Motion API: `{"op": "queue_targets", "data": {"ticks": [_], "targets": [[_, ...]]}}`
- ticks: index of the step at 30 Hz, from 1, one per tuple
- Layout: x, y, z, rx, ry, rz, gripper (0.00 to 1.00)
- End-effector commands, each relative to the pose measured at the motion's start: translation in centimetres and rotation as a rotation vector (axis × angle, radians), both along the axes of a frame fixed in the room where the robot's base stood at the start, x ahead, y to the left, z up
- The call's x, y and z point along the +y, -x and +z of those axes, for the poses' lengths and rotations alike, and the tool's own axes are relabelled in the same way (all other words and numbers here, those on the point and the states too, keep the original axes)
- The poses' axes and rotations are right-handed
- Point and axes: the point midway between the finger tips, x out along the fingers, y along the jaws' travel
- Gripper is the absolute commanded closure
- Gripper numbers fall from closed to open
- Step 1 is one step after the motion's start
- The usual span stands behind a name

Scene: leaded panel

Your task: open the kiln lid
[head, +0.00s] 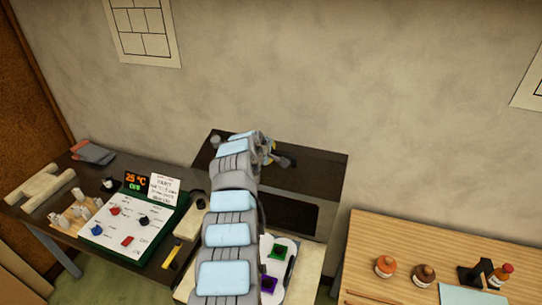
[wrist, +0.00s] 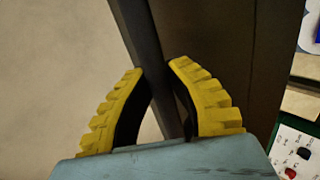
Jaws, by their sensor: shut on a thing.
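The kiln (head: 322,224) is a dark box against the wall in the middle of the head view, with a dark window in its front. Its dark brown lid (head: 315,174) looks flat on top, with no clear gap below it. My arm hides the lid's left middle part. My gripper (head: 276,155) is over the lid, mostly hidden by the arm. In the wrist view, my gripper's yellow fingers (wrist: 157,68) are shut on a long dark bar (wrist: 143,35) beside a dark brown surface (wrist: 215,35). I cannot tell whether the bar is the lid's edge or a handle.
Left of the kiln, a dark table (head: 35,212) holds a white board with coloured knobs (head: 125,228), a 25 °C display (head: 136,181) and a yellow-handled tool (head: 171,257). A wooden table (head: 400,245) with small jars stands at the right. The wall above the kiln is clear.

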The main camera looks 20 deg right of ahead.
Motion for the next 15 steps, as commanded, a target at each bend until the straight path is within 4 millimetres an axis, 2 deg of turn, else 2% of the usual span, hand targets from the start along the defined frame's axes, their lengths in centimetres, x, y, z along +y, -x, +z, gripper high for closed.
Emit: {"op": "queue_targets", "data": {"ticks": [15], "targets": [[0.04,-1.00,0.16,0.013,-0.011,0.006,1.00]]}}
